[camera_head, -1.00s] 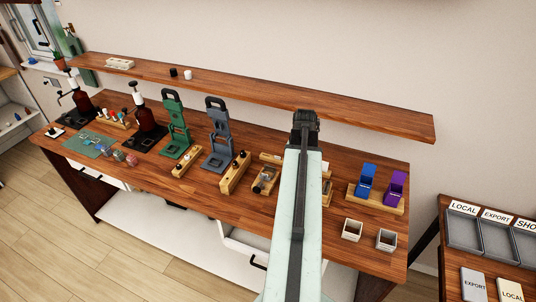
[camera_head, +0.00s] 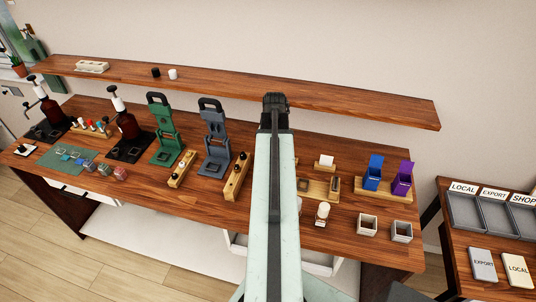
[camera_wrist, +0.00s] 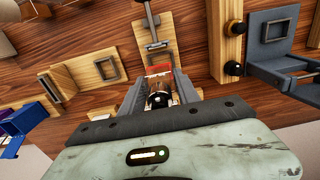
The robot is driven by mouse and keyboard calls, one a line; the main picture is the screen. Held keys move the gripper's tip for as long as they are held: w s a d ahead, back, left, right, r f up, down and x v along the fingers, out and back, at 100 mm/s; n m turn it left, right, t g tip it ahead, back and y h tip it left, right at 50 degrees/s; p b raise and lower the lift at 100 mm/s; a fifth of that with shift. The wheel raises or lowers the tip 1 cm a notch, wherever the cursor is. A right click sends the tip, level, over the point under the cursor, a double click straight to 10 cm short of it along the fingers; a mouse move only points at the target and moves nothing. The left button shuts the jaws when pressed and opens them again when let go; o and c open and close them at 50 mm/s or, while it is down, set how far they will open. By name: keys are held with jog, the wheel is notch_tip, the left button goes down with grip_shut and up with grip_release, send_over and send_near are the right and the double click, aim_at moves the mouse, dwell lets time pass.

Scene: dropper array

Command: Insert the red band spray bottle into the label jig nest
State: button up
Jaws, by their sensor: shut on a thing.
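In the wrist view my gripper (camera_wrist: 160,82) is shut on a small amber bottle with a dark top (camera_wrist: 158,100) and a red band (camera_wrist: 158,70). The bottle is over or close to a wooden fixture (camera_wrist: 161,46) with a grey metal lever; I cannot tell whether they touch. A wooden board (camera_wrist: 76,77) with dark rectangular frames lies to the left, and in the head view this board (camera_head: 319,194) is right of my arm. I cannot tell which of these is the label jig nest. My arm hides the bottle and fingers in the head view.
A white-topped bottle (camera_head: 322,213) stands in front of the board. Blue (camera_head: 374,172) and purple (camera_head: 402,178) holders stand to the right, with two open boxes (camera_head: 367,224) before them. Grey (camera_head: 214,140) and green (camera_head: 165,132) stands are to the left. A shelf (camera_head: 350,106) runs behind.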

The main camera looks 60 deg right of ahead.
jog(key=shift+w+a, duration=0.1)
jog(key=shift+w, duration=0.15)
notch_tip(320, 180, down, 4)
jog(key=b, duration=0.4)
jog(key=shift+f, duration=0.15)
jog(key=shift+s, duration=0.1)
dwell(0.3)
jog(key=shift+f+b, duration=0.9)
jog(key=shift+b, duration=0.15)
dwell(0.4)
jog(key=o, duration=1.3)
jog(key=shift+o, duration=0.2)
notch_tip(320, 180, up, 8)
jog(key=p, duration=0.8)
